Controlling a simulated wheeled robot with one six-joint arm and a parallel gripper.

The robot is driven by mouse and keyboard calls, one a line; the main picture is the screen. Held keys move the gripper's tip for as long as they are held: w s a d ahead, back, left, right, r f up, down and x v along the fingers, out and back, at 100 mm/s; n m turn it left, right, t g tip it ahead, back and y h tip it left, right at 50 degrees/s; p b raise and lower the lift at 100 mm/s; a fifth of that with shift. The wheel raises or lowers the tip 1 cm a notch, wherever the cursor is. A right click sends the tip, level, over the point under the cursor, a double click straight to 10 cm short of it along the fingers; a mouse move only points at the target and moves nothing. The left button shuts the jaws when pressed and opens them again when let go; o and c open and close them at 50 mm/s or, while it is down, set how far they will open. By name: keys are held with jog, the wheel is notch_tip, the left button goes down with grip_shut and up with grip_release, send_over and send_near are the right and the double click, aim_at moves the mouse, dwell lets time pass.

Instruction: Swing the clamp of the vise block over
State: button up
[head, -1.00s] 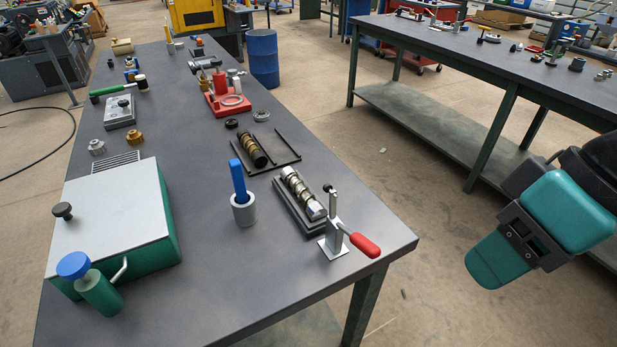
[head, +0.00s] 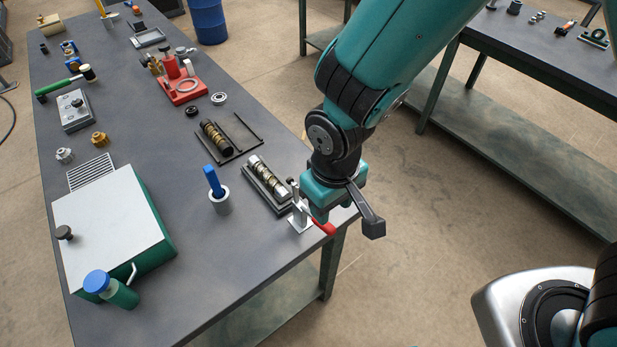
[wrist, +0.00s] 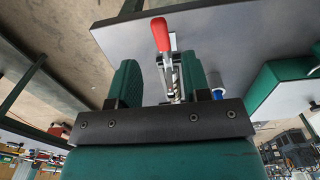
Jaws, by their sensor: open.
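The vise block (head: 283,203) sits near the right edge of the workbench with a silver stepped shaft (head: 266,177) lying in it. Its clamp (head: 297,208) stands upright at the block's near end, and its red handle (head: 325,227) points right, towards the bench edge. In the wrist view the red handle (wrist: 160,34) shows between and beyond the fingers. My gripper (head: 322,211) is open at the clamp and partly covers the handle in the head view. In the wrist view my gripper (wrist: 162,70) has its fingers on either side of the clamp; I cannot tell whether they touch it.
A grey cup with a blue stick (head: 219,200) stands left of the vise block. A black rack (head: 235,150) lies behind it. A green and white box (head: 110,225) fills the left front. The bench front right is clear.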

aim_at(329, 227)
notch_tip(329, 227, down, 8)
jog(key=b, duration=0.6)
jog(key=shift+d, duration=0.1)
jog(key=shift+r, duration=0.3)
jog(key=shift+c, duration=0.2)
jog(key=c, duration=0.6)
